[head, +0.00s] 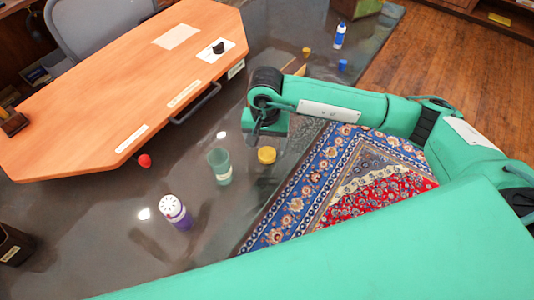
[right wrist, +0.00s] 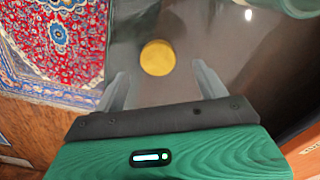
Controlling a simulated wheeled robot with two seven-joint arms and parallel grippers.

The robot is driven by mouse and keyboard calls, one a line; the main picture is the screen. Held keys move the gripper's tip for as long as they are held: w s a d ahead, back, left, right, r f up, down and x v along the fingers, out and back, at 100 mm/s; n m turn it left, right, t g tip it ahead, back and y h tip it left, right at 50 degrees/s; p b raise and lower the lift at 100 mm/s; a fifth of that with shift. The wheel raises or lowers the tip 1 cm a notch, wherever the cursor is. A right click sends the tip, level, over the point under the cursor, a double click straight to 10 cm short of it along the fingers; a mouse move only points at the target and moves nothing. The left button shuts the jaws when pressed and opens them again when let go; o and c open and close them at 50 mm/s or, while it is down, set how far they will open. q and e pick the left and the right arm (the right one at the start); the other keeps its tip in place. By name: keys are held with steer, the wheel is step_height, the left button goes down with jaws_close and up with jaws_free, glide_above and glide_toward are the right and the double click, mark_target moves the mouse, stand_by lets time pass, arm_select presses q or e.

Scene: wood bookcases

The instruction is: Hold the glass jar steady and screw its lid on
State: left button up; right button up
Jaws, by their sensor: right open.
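The pale green glass jar (head: 219,166) stands upright on the dark glossy surface (head: 110,215) in the head view. A round yellow lid (head: 267,155) lies just right of the jar, apart from it. My right gripper (head: 257,138) is close to the lid, on its far side in the head view. In the right wrist view its two fingers (right wrist: 162,78) are spread wide with nothing between their tips. The lid (right wrist: 157,57) shows just beyond the fingertips, roughly centred. Part of the jar (right wrist: 295,6) shows at the top right corner there. My left gripper is not in view.
A purple container with a white top (head: 174,210) stands left of the jar. A wooden desktop (head: 120,85) with a red ball (head: 145,160) at its edge lies left. A patterned rug (head: 340,185) is right. Blue and yellow small items stand at the back.

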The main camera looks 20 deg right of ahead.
mark_target(267, 153)
steer(key=f, duration=0.1)
steer(key=f+p, duration=0.1)
steer(key=f, duration=0.2)
steer(key=shift+d+f, duration=0.15)
steer(key=shift+d, duration=0.1)
steer(key=shift+f, duration=0.25)
steer(key=c, duration=1)
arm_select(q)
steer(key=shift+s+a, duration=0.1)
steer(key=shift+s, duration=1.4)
arm_select(e)
steer(key=shift+w, duration=0.1)
steer(key=shift+c, duration=0.3)
